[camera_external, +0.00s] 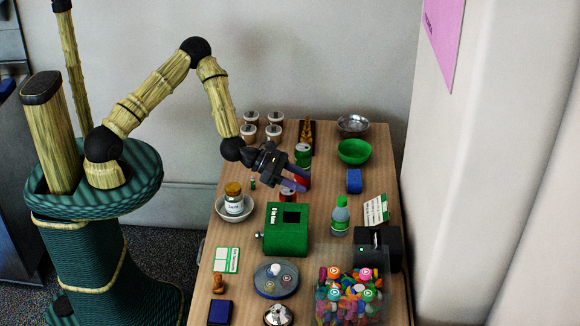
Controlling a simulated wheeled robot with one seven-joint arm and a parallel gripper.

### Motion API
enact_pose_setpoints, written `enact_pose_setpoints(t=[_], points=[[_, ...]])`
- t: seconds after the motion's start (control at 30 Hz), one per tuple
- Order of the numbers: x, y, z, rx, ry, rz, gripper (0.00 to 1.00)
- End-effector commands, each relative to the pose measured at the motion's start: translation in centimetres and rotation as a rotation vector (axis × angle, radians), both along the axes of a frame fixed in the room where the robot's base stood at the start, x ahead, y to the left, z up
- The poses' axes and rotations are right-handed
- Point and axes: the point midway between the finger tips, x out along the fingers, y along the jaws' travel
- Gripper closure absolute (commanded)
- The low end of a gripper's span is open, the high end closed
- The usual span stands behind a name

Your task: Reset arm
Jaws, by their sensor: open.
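My arm reaches from its base at the left over the wooden table (212,262). My gripper (298,182) hangs over the table's middle, pointing right and slightly down, with its purple fingers apart. A red and green can (303,152) stands just behind the fingers and is partly hidden by them. I see nothing held between the fingers.
Around the gripper stand several cups (250,132), a green bowl (354,151), a metal bowl (352,124), a blue block (354,181), a jar (234,198) in a bowl, a green box (286,240), a bottle (340,217) and a clear bin (349,296) of colourful pieces.

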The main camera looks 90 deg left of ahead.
Motion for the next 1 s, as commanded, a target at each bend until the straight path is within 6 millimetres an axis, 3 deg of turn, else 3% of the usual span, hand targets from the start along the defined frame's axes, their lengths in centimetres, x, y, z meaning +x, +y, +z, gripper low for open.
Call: enact_pose_setpoints(t=[0.13,0.27,0.4,0.57,0.77,1.0], points=[[-0.2,-0.5,0.0,0.033,0.008,-0.027,0.54],[-1.2,-2.4,-0.2,0.19,0.041,-0.16,0.54],[-3.6,-5.1,-0.7,0.491,0.093,-0.418,0.54],[-7.0,-6.7,-0.5,0.853,0.135,-0.746,0.54],[-11.2,-7.0,1.5,1.245,0.154,-1.139,0.54],[-16.2,-6.3,6.1,1.615,0.121,-1.591,0.54]])
